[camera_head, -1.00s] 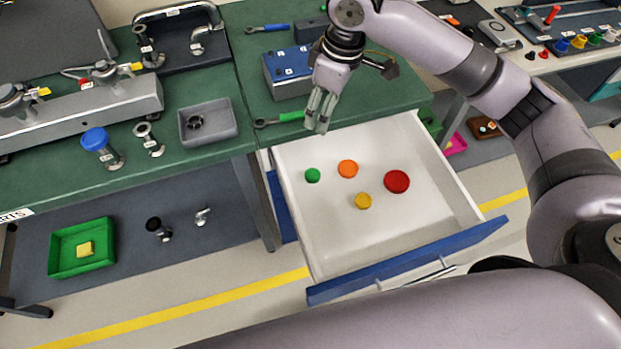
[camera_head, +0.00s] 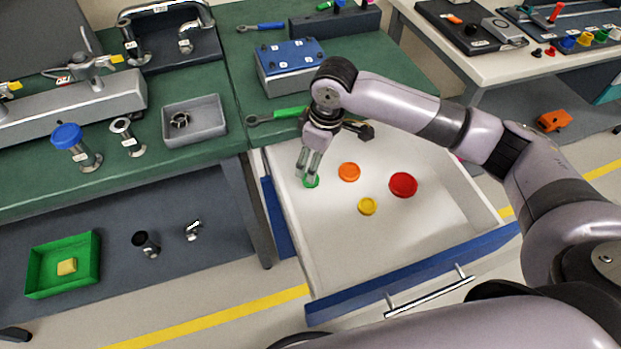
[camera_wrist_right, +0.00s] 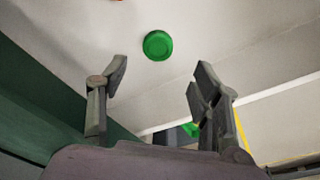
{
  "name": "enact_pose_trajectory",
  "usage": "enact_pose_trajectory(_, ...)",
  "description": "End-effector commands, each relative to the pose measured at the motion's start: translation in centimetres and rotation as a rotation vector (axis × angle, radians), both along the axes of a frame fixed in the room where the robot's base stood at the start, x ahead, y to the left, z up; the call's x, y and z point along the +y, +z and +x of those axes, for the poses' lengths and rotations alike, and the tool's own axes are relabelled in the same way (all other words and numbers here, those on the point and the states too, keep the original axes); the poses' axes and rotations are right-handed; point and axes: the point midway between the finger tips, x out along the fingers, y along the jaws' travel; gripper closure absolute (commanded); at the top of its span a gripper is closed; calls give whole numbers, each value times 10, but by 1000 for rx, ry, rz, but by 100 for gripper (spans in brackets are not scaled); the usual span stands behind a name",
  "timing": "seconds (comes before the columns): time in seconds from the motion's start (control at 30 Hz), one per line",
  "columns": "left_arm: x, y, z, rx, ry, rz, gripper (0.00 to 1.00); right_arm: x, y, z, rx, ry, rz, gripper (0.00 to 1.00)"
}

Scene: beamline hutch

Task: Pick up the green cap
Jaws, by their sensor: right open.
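The green cap (camera_head: 311,181) lies on the floor of the open white drawer (camera_head: 345,265), near its left back side. My right gripper (camera_head: 308,172) points down just over the green cap, and its fingers overlap the cap in the head view. In the right wrist view the green cap (camera_wrist_right: 158,45) shows whole, ahead of and between the spread, empty fingers of the right gripper (camera_wrist_right: 158,80). The cap is apart from both fingers there. My left gripper is not in view.
An orange cap (camera_head: 349,172), a yellow cap (camera_head: 367,206) and a red cap (camera_head: 403,185) lie in the drawer to the right. The drawer's front is clear.

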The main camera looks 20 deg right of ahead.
Motion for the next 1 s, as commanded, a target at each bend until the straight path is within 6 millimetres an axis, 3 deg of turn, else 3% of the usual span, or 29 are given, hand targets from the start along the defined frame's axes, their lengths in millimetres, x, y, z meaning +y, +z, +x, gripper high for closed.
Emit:
enact_pose_trajectory(0.27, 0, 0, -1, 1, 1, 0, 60, 1, -22, 3, 0, -2, 0, 41)
enact_pose_trajectory(0.6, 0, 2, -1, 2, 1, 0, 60, 3, -66, 7, 0, -1, 0, 41)
enact_pose_trajectory(0.87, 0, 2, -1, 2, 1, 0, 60, 3, -68, 8, -1, 0, 0, 41)
enact_pose_trajectory(1.0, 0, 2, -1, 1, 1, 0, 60, 3, -68, 8, -1, 0, 0, 50)
